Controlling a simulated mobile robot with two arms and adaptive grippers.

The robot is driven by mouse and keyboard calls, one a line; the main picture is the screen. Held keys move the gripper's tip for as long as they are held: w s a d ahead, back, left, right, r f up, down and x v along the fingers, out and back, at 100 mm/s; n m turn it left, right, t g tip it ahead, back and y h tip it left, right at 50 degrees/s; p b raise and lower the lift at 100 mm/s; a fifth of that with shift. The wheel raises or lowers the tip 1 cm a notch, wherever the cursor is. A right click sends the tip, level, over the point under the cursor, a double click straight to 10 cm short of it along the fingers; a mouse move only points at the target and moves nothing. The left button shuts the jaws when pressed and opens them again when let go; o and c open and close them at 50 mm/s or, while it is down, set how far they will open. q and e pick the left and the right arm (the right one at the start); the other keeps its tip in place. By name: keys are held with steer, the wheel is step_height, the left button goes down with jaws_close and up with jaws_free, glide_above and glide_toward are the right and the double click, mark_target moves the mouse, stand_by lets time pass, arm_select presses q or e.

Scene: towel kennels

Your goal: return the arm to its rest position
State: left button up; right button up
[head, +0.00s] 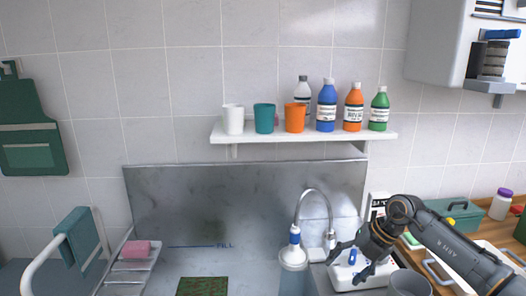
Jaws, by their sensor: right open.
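My right arm comes in from the lower right. Its black gripper (349,266) is open, with its fingers pointing down and left in front of a white object with a blue mark at the right end of the sink. I see nothing held between the fingers. My left gripper is out of view.
A curved metal faucet (313,192) and a white bottle (293,256) stand just left of the gripper. A grey cup-like container (409,283) is below the arm. A shelf (310,138) with cups and bottles hangs above. A green box (455,214) and a wooden counter are at right.

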steer(key=s+a+r+m+t+y, duration=0.1)
steer(key=a+r+t+y, duration=0.1)
steer(key=a+y, duration=0.35)
steer(key=s+a+r+m+t+y, duration=0.1)
steer(key=s+a+r+t+y, duration=0.15)
steer(key=a, duration=0.65)
steer(key=s+a+r+m+t+y, duration=0.1)
steer(key=a+r+t+y, duration=0.15)
steer(key=a, duration=0.45)
steer(key=d+r+m+t+h, duration=0.2)
steer(key=d+m+t+h, duration=0.4)
steer(key=m+t, duration=0.55)
steer(key=s+d+f+m+g+h, duration=0.5)
steer(key=d+f+m+h, duration=0.4)
steer(key=d+f+m, duration=0.25)
steer(key=s+d+f+m+g, duration=0.2)
steer(key=s+f+g, duration=0.45)
steer(key=s, duration=0.65)
steer(key=s+d+f+m+g, duration=0.15)
steer(key=s+f+g, duration=0.5)
steer(key=s, duration=0.65)
step_height(320, 180, down, 27)
steer(key=s, duration=0.2)
steer(key=s+d+f+g, duration=0.1)
steer(key=s+d+f, duration=0.2)
steer(key=s+f, duration=1.4)
steer(key=shift+f+n+h+b, duration=0.25)
steer(key=shift+n+h+b, duration=0.1)
steer(key=shift+b, duration=0.1)
